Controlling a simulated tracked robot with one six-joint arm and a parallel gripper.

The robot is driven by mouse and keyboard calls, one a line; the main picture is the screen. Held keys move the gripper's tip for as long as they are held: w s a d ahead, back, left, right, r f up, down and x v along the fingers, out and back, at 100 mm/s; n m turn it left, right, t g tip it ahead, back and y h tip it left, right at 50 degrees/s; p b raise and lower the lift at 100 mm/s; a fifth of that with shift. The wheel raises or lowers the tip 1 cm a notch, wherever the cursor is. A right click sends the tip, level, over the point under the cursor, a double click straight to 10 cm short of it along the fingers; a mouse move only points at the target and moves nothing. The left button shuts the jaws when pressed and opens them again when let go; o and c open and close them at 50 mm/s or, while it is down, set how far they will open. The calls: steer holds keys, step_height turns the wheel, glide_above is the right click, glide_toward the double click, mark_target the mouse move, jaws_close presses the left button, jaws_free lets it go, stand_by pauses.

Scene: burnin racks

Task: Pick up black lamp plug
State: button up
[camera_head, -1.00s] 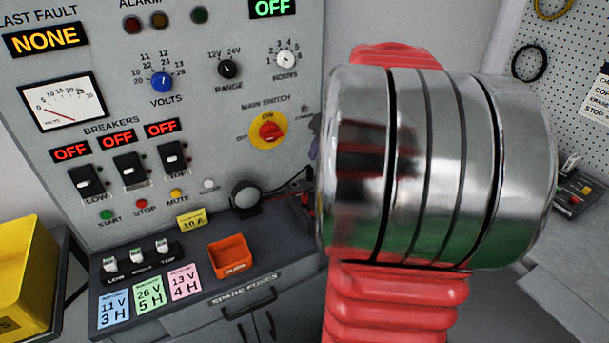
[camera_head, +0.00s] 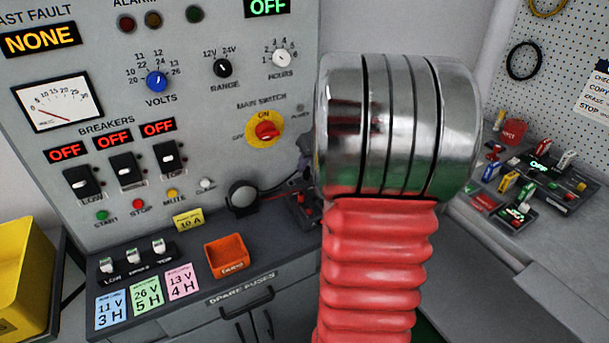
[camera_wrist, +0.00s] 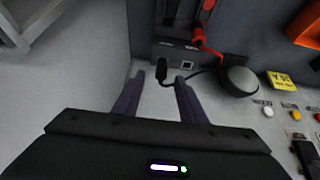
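The black lamp plug (camera_wrist: 163,73) shows in the wrist view, upright in the picture, with its black cord running right to the round dark lamp (camera_wrist: 238,81). The lamp also stands at the panel's foot in the head view (camera_head: 243,196). My gripper (camera_wrist: 160,78) is open, with its two purple fingers on either side of the plug in the picture. A gap shows between plug and fingers; I cannot tell the depth between them. A dark box with a square socket (camera_wrist: 187,65) is just beyond the plug. In the head view my arm hides the plug and most of my gripper.
A red clip with a red cable (camera_wrist: 207,40) lies close to the plug. An orange bin (camera_head: 227,257) sits on the grey bench. The upright control panel (camera_head: 205,115) rises behind. A yellow bin (camera_head: 25,270) is at far left. Another bench with switches (camera_head: 530,190) is at right.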

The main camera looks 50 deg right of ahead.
mark_target(306, 176)
steer(key=shift+w+x, duration=0.25)
steer(key=shift+x, duration=2.4)
steer(key=shift+r, duration=0.15)
steer(key=shift+s, duration=0.1)
steer(key=c, duration=1)
